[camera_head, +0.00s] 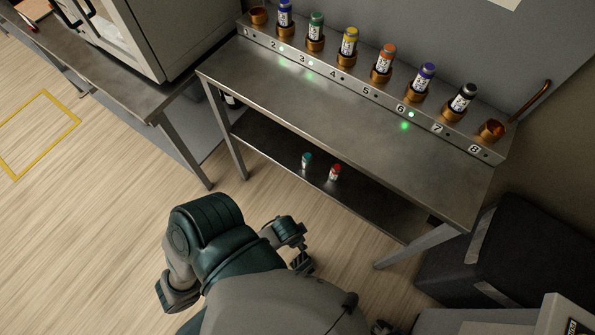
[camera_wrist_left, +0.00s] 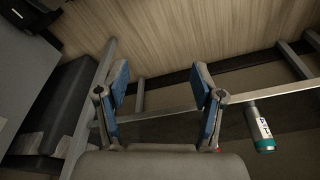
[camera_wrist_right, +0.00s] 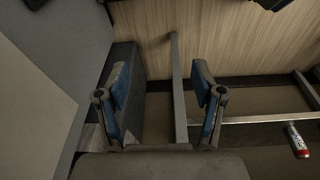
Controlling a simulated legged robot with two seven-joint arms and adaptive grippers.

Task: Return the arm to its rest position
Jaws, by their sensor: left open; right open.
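My left gripper (camera_head: 302,263) hangs low in front of the metal bench in the head view. In the left wrist view its two blue-padded fingers (camera_wrist_left: 160,80) stand wide apart with nothing between them. My right gripper (camera_wrist_right: 160,82) shows open and empty in the right wrist view; only a small dark part at the bottom edge of the head view may belong to it. A teal-capped vial (camera_head: 307,160) and a red-capped vial (camera_head: 335,172) stand on the lower shelf. The teal vial also shows in the left wrist view (camera_wrist_left: 262,128), the red one in the right wrist view (camera_wrist_right: 298,142), both apart from the fingers.
The bench top (camera_head: 320,110) is bare. Its back rack (camera_head: 350,85) holds several capped vials in copper cups, with empty cups at both ends; some green lights glow. A dark box (camera_head: 500,250) stands right of the bench, a cabinet (camera_head: 150,35) left. Floor (camera_head: 100,220) at left is clear.

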